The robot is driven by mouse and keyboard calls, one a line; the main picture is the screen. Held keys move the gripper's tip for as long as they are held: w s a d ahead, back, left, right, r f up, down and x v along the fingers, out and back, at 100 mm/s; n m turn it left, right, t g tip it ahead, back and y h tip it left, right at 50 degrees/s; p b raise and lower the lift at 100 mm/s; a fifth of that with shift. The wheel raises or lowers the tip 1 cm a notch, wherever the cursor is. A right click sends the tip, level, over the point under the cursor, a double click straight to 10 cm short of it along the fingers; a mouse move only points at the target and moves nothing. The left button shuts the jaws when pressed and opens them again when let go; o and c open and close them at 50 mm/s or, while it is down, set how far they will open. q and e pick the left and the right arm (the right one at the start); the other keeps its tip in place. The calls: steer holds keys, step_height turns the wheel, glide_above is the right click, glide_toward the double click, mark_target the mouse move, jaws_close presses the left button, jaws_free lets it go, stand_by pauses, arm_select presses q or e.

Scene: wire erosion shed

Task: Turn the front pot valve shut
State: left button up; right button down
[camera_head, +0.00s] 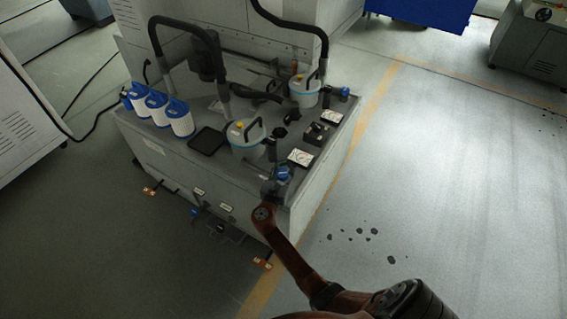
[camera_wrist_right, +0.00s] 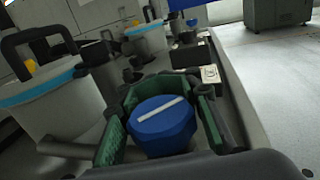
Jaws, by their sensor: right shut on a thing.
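The front pot (camera_head: 247,140) is a white tub with a blue band and black handle; it also shows at the left of the right wrist view (camera_wrist_right: 45,108). Its valve has a round blue knob (camera_head: 284,174) near the front right corner of the grey cabinet top. In the right wrist view the knob (camera_wrist_right: 162,128) fills the space between green finger pads, and a white bar crosses its top at a slant. My right gripper (camera_head: 276,181) is shut on the knob. The pipe beneath the knob is mostly hidden. My left gripper is not in view.
The rear pot (camera_head: 305,90) stands farther back, with another blue knob (camera_head: 344,91) beside it. Black hoses arch above. Blue-and-white canisters (camera_head: 181,118) and a black tray (camera_head: 208,140) are left; a black box (camera_head: 318,134) is right. The floor to the right is open, with dark spots.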

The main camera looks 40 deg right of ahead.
steer(key=shift+s+f+m+g+h, duration=0.1)
steer(key=shift+f+m+g+h, duration=0.15)
steer(key=shift+m+g+h, duration=0.35)
steer(key=s+m+g+b, duration=0.1)
steer(key=m+g, duration=0.1)
steer(key=g, duration=0.1)
steer(key=m+g+h+b, duration=0.1)
steer(key=m+g, duration=0.1)
steer(key=g, duration=0.1)
steer(key=s+m+g+h+b, duration=0.1)
steer(key=g+b, duration=0.1)
steer(key=g, duration=0.1)
steer(key=shift+s+d+m, duration=0.3)
steer(key=shift+m, duration=0.1)
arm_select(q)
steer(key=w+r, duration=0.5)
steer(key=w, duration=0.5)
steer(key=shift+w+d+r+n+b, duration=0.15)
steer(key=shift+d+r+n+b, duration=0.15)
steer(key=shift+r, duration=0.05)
arm_select(e)
steer(key=shift+s+r+m+g, duration=0.25)
steer(key=shift+m+g, duration=0.25)
steer(key=shift+g, duration=0.4)
steer(key=c, duration=1.7)
jaws_free()
steer(key=shift+c, duration=0.2)
steer(key=shift+o, duration=0.8)
steer(key=shift+d, duration=0.1)
